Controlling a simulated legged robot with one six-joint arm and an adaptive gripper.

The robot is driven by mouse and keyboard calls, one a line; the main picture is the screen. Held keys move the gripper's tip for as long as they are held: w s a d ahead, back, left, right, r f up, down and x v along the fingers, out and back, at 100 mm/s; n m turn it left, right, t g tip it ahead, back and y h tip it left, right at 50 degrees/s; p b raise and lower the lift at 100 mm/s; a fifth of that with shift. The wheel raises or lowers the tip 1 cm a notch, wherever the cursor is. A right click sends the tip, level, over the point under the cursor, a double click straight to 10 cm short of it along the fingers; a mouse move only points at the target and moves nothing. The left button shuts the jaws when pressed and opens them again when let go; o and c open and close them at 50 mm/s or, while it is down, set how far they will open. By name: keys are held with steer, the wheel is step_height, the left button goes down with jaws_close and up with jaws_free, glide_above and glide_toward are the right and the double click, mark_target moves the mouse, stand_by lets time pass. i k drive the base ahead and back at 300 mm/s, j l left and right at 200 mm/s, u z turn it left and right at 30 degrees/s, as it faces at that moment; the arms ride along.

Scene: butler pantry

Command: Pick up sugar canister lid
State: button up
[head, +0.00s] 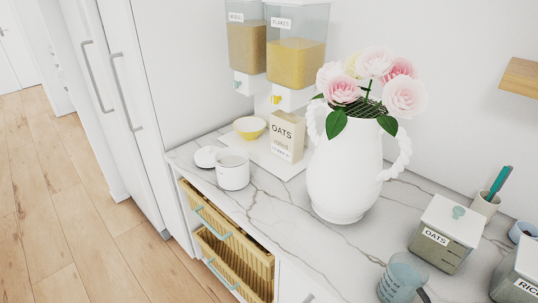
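A small white round lid (208,156) lies on the marble counter near its left end. It is just left of and behind an open white canister (232,176), and they look close together; I cannot tell if they touch. The canister stands upright without a lid on it. I see no readable sugar label on it, but this pair best fits the sugar canister and its lid. My gripper is not in view.
An OATS carton (287,137) and yellow bowl (249,128) stand on a pale board behind. A tall white vase (342,180) with roses is to the right. Farther right are an OATS container (447,238) and bluish cup (402,278). Basket drawers (226,233) sit below.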

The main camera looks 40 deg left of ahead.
mark_target(204, 157)
steer(key=j+u, duration=0.1)
steer(key=u, duration=0.3)
steer(key=j+u, duration=0.15)
steer(key=u, duration=0.25)
steer(key=j+u, duration=0.15)
steer(key=u, duration=0.25)
steer(key=l+u, duration=0.2)
steer(key=u, duration=0.3)
steer(key=k+l+u, duration=0.1)
steer(key=u, duration=0.35)
steer(key=i+j+u, duration=0.35)
steer(key=i+u, duration=0.15)
steer(key=i, duration=0.25)
steer(key=i+u, duration=0.25)
steer(key=i, duration=0.3)
steer(key=i+j+z, duration=0.15)
steer(key=i+z, duration=0.3)
steer(key=i+j+z, duration=0.25)
steer(key=i+z, duration=0.15)
steer(key=i+j+z, duration=0.45)
steer(key=k+l, duration=0.05)
steer(key=k, duration=0.05)
